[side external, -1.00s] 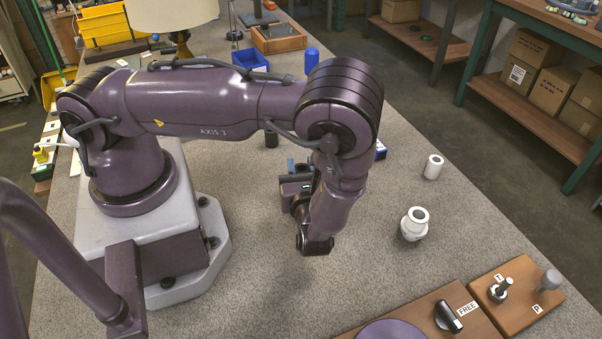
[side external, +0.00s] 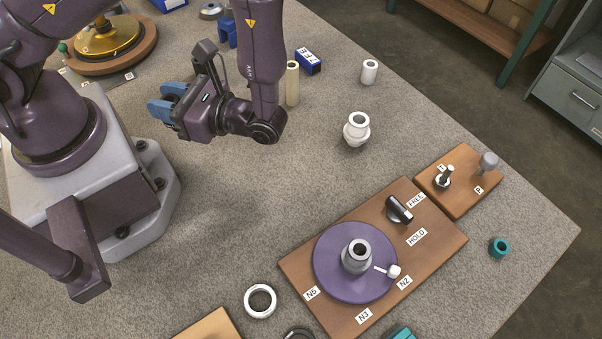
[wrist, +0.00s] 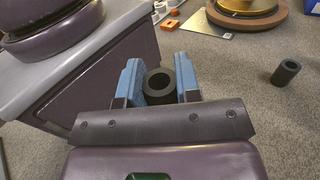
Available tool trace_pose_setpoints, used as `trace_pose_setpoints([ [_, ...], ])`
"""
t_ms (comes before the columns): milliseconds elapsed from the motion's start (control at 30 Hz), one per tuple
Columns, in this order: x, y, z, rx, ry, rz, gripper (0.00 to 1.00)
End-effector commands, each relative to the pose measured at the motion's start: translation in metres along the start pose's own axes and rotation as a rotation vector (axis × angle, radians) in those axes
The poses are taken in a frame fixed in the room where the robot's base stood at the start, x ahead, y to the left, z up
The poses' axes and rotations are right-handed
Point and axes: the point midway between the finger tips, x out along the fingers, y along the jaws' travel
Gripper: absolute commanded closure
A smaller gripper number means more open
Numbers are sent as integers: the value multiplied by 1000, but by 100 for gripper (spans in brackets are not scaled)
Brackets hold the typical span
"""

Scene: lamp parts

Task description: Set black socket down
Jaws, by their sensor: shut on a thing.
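My gripper (side external: 167,98) is at the upper left in the side view, beside my base, with its blue fingers pointing left. In the wrist view my gripper (wrist: 159,82) is shut on a black socket (wrist: 159,90), a short hollow cylinder whose open end shows between the two blue fingers. The side view does not show the socket clearly. I cannot tell whether its lower end touches the table.
A purple disc (side external: 325,268) with a grey fitting sits on a wooden board (side external: 440,240). White parts (side external: 357,130) and a cream tube (side external: 292,84) stand behind it. A gold disc on a round base (side external: 110,38) is at the back left. Grey table between is clear.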

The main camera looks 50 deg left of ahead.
Motion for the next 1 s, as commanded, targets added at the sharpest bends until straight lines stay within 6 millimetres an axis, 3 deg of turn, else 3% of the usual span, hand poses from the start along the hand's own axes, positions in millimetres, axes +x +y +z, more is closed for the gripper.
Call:
trace_pose_setpoints([
  [200, -28, 68, 15, 2, 6, 526, 93],
  [300, -48, 92, 28, 0, 8, 769, 93],
  [433, -69, 109, 43, -3, 7, 1133, 93],
  [567, -80, 107, 50, -7, 4, 1570, 93],
  [700, -92, 88, 50, -7, 4, 1996, 93],
  [833, -97, 69, 46, -7, 6, 2276, 93],
  [1000, -99, 53, 42, -5, 11, 2455, 93],
])
